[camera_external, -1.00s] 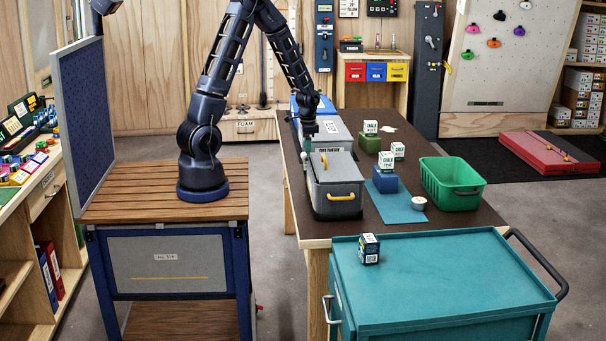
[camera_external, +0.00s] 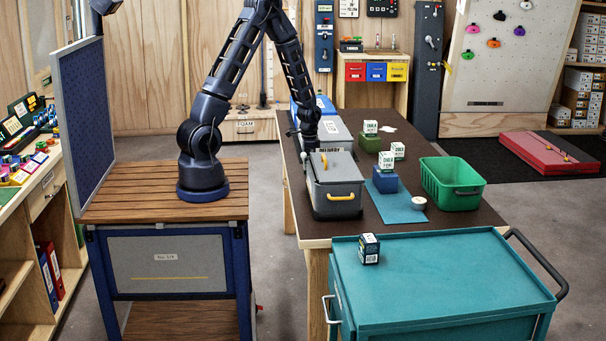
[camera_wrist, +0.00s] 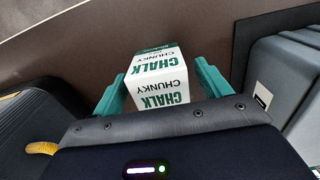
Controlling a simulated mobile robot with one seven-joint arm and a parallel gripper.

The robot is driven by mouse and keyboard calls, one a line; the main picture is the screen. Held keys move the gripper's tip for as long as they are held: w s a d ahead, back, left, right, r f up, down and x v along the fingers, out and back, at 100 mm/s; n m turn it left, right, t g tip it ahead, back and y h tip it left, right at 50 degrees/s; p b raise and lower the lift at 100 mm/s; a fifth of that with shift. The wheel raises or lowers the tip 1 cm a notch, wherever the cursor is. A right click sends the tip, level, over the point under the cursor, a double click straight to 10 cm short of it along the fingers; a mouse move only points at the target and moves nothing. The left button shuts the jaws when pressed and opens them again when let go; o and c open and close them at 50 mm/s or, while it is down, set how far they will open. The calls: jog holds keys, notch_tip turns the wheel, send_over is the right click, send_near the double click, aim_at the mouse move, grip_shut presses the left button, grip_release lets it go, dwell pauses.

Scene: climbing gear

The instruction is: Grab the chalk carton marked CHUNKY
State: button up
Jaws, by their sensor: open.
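In the wrist view, a white carton with green CHALK and dark CHUNKY lettering (camera_wrist: 160,84) stands between the two teal fingers of my gripper (camera_wrist: 161,72). The gripper is open, with one finger on each side of the carton; whether either finger touches it I cannot tell. In the external view, my arm reaches down to the table between the grey cases. The fingertips and the CHUNKY carton are hidden there.
A grey case with yellow handle (camera_external: 336,190) stands in front of my gripper, another grey case (camera_external: 332,133) behind. Other chalk cartons (camera_external: 387,162) stand on coloured blocks to the right, near a green bin (camera_external: 452,187). A dark carton (camera_external: 369,249) sits on the teal cart (camera_external: 450,270).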

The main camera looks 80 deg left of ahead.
jog(key=c, duration=1.1)
jog(key=shift+r, duration=0.15)
